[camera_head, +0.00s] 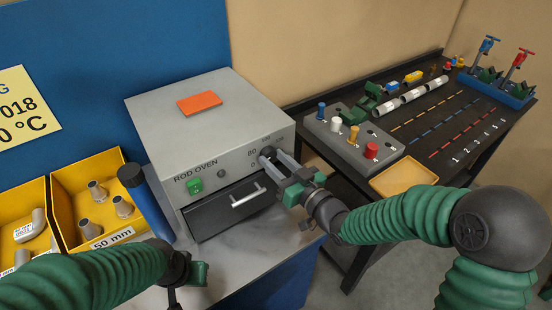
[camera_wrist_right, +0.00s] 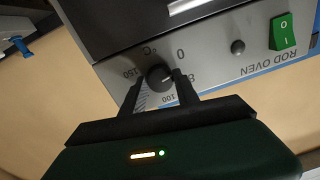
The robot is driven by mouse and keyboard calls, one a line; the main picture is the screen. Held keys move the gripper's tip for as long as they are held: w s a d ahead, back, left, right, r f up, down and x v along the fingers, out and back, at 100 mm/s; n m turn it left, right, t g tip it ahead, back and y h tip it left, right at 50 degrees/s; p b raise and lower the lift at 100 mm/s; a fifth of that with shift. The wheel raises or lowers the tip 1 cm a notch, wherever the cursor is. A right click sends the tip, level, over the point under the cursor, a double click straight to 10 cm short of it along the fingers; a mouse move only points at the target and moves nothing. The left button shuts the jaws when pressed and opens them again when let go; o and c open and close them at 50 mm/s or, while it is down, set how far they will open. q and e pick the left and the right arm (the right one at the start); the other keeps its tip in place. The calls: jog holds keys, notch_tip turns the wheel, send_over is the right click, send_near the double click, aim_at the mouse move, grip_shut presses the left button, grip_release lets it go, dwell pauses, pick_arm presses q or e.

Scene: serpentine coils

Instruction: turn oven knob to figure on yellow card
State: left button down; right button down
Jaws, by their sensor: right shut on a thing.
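The grey rod oven (camera_head: 205,120) stands on the bench, with its label, a green switch (camera_head: 195,185) and a dark drawer with a bar handle on its front. The black oven knob (camera_head: 268,153) is at the right of the front panel and shows in the right wrist view (camera_wrist_right: 159,77). My right gripper (camera_head: 277,165) is shut on the knob, one finger on each side. The yellow card (camera_head: 25,108) on the blue wall is cut off; "018" and "0 °C" are readable. My left gripper (camera_head: 188,270) is low at the front, its fingers unclear.
An orange plate (camera_head: 199,103) lies on the oven top. Yellow bins (camera_head: 95,190) with metal parts and a blue cylinder with a black cap (camera_head: 147,203) stand left of the oven. A dark table (camera_head: 440,120) with pegs, rods and clamps is at the right.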

pick_arm(q)
jog(key=shift+w+p+v, duration=0.25)
jog(key=shift+p+v, duration=0.7)
jog(key=shift+v, duration=0.1)
pick_arm(e)
jog(key=m, duration=0.4)
jog(key=shift+w+r+m, duration=0.15)
jog(key=shift+r+m, duration=0.25)
jog(key=m+p, duration=0.2)
jog(key=m, duration=0.3)
jog(key=shift+m+t, duration=0.4)
jog(key=m+p, duration=0.2)
jog(key=m, duration=0.3)
jog(key=shift+f+m+h+p, duration=0.1)
jog(key=shift+m+h+p, duration=0.25)
jog(key=shift+m+h, duration=0.05)
pick_arm(q)
jog(key=w+p+v, duration=0.1)
jog(key=v, duration=0.5)
jog(key=shift+r, duration=0.2)
pick_arm(e)
jog(key=shift+f+m, duration=0.15)
jog(key=shift+m, duration=2.25)
pick_arm(q)
jog(key=shift+a, duration=0.1)
